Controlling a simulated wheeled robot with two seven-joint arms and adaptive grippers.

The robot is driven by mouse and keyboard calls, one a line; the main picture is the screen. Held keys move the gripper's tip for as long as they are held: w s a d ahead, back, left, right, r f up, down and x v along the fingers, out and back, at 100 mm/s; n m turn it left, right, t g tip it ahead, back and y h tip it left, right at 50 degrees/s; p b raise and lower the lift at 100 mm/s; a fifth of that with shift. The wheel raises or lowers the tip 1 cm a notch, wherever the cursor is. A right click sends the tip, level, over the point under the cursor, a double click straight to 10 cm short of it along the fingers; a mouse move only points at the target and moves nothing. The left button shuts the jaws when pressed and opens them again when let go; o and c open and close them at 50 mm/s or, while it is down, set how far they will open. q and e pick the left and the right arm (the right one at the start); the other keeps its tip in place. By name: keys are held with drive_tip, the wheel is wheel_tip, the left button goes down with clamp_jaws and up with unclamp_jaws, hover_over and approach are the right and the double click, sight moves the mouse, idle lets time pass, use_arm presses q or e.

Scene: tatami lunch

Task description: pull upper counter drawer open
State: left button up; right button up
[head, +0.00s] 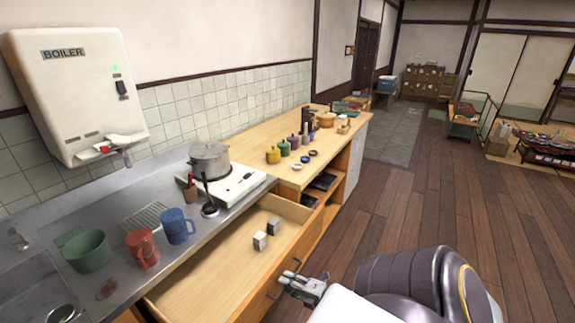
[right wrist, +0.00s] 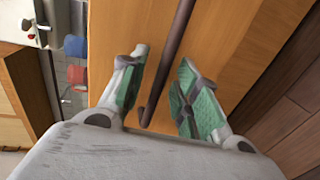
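The upper counter drawer (head: 215,280) stands open below the steel counter in the head view, with its inside showing. Two small boxes, one pale (head: 260,240) and one grey (head: 273,225), stand in it. My right gripper (head: 303,287) is just outside the wooden front, by a dark bar handle (head: 284,276). In the right wrist view, its green-padded fingers (right wrist: 160,88) are apart, on either side of the handle (right wrist: 172,50). I see gaps beside the bar and no clear grip. My left gripper is not in view.
A pot (head: 210,158) stands on a white stove (head: 235,183). The wooden floor (head: 430,205) to the right is clear.

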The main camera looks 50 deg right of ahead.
drive_tip(key=v, duration=1.1)
drive_tip(key=shift+s+d, duration=0.1)
drive_tip(key=shift+s, duration=0.05)
idle(0.7)
